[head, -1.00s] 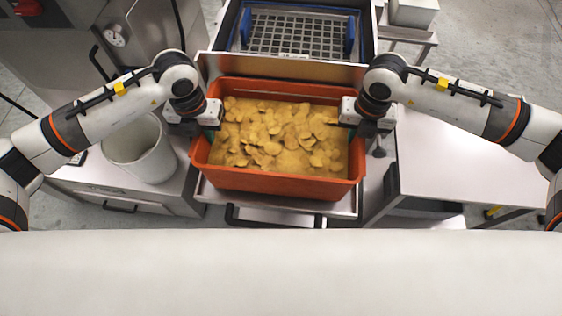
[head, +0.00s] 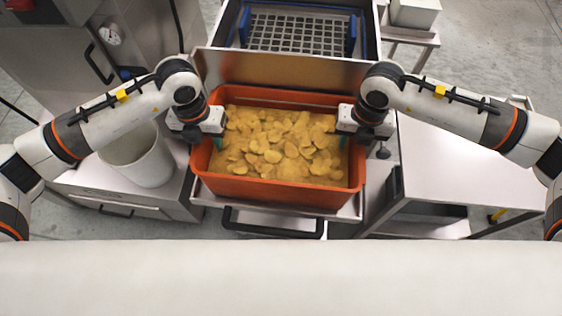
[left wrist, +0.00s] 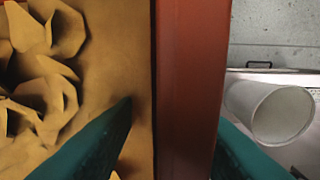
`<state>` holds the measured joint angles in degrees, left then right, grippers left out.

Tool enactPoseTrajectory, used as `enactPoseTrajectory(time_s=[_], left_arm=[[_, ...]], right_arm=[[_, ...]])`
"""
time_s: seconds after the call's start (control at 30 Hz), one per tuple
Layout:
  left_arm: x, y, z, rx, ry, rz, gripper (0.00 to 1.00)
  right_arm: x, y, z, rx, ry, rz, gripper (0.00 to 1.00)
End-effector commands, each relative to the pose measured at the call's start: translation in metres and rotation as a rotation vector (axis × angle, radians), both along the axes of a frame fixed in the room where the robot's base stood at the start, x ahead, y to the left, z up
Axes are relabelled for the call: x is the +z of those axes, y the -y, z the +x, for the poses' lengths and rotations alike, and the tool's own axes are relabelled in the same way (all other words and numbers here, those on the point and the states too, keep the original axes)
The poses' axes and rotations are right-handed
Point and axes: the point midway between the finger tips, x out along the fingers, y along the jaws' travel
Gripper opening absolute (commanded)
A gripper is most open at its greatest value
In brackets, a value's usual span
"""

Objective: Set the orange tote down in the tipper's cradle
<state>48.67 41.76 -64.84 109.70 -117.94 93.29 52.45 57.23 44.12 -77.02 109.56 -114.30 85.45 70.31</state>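The orange tote (head: 275,192), full of yellow-brown crisps (head: 275,145), sits level within the tipper's steel cradle (head: 210,199), in front of its upright back plate (head: 290,72). The tote hides the cradle floor, so contact beneath it cannot be seen. My left gripper (head: 207,140) straddles the tote's left wall. The left wrist view shows the tote wall (left wrist: 188,80) between spread green fingers, one inside above the crisps and one outside. My right gripper (head: 352,138) is at the right wall, with a green finger inside, apart from the wall; its outer finger is hidden.
A blue-edged grid hopper (head: 298,35) lies behind the back plate. A white bin (head: 140,158) stands left, also in the left wrist view (left wrist: 283,115). A clear steel table (head: 460,170) is on the right. A black handle (head: 273,222) fronts the cradle.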

Motion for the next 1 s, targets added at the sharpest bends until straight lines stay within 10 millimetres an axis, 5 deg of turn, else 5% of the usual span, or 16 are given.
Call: enactPoseTrajectory(time_s=[0.6, 0.83, 1.0], left_arm=[[0.107, -0.004, 0.001, -0.002, 0.003, -0.002, 0.37], [0.119, -0.004, 0.0, -0.003, 0.001, -0.003, 0.37], [0.119, -0.004, 0.0, -0.003, 0.0, -0.003, 0.37]], right_arm=[[-0.001, 0.002, 0.0, -0.002, 0.0, -0.004, 0.37], [0.007, 0.002, 0.001, -0.003, 0.002, -0.003, 0.37], [0.035, 0.004, 0.002, -0.002, 0.005, -0.004, 0.37]])
